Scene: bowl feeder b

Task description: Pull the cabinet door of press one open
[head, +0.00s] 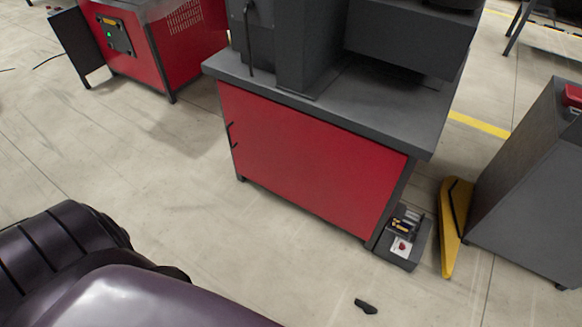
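The red cabinet door (305,155) fills the front of the press cabinet under a dark grey top (340,105). It appears shut, lying flush with the cabinet front. A thin black handle (231,134) shows near its upper left edge. Neither of my grippers can be made out. Only dark purple parts of my own body show at the lower left, apart from the door.
A grey control box (404,240) stands at the cabinet's lower right corner. A yellow piece (456,225) stands beside a grey cabinet (530,190) at right. A small dark object (366,306) is in front. A red machine (140,45) stands behind left. The floor before the door is mostly clear.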

